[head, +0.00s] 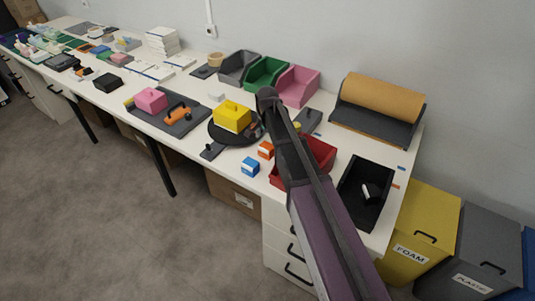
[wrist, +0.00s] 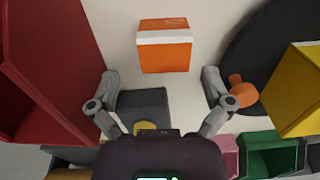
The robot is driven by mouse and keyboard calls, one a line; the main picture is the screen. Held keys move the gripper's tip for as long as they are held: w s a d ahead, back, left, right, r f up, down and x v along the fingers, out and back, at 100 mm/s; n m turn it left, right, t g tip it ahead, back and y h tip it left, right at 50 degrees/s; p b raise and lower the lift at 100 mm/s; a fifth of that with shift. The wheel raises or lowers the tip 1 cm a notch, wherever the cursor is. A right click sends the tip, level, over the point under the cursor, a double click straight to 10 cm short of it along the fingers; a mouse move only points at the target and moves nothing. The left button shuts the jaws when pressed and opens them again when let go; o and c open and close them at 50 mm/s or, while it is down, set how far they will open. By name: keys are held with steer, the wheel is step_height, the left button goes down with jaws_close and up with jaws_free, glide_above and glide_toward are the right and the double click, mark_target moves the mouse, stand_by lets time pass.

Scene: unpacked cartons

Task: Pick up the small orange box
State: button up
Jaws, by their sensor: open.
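The small orange box (head: 266,150) with a white band stands on the white table, just right of a small blue box (head: 251,166). In the wrist view the orange box (wrist: 164,52) sits upper centre, beyond my fingertips and roughly between their lines. My gripper (wrist: 160,78) is open, one finger on each side, with nothing between the fingers. The fingers do not appear to touch the box. In the head view my arm hides the gripper for the most part.
A red bin (wrist: 50,50) stands close on the left in the wrist view. A black round plate (head: 226,135) bearing a yellow box (head: 231,117) is on the other side. A black tray (head: 352,214) lies right of my arm. Bare table surrounds the orange box.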

mark_target(267, 146)
steer(key=shift+f, duration=0.1)
stand_by(0.3)
steer(key=shift+w+a+f+b, duration=0.1)
steer(key=shift+f+b, duration=1.15)
steer(key=shift+b, duration=0.05)
steer(key=shift+w+f+b, duration=0.1)
steer(key=shift+f+b, duration=1.15)
steer(key=shift+b, duration=0.05)
steer(key=c, duration=0.8)
